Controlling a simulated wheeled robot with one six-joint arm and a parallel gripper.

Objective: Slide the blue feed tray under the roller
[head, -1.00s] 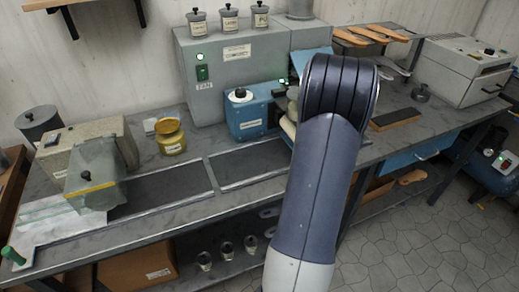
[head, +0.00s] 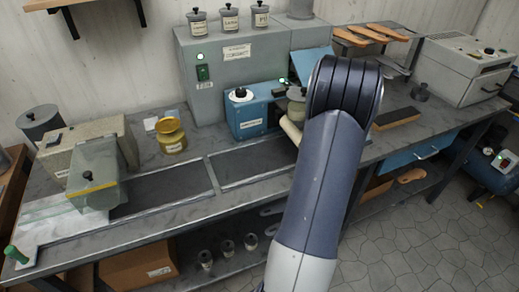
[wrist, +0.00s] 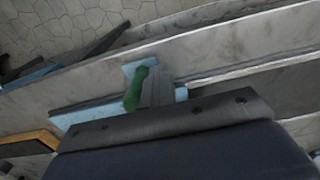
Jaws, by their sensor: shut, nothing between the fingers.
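In the wrist view the light blue feed tray (wrist: 85,117) lies on the grey bench, with a green handle (wrist: 134,88) on it. My gripper (wrist: 157,88) is low over the tray, right beside the handle. Its fingers are shut and empty; whether they touch the handle or tray I cannot tell. In the head view my arm hides the tray and the gripper. A cream roller (head: 290,130) shows partly at the arm's left edge, beside a blue machine housing (head: 250,112) with a green lamp.
A yellow pot (head: 171,136) and a grey-green machine (head: 92,172) stand to the left. Dark flat strips (head: 160,188) set in the bench are clear. A dark block (head: 396,118) lies right of my arm, with a grey box machine (head: 464,72) beyond.

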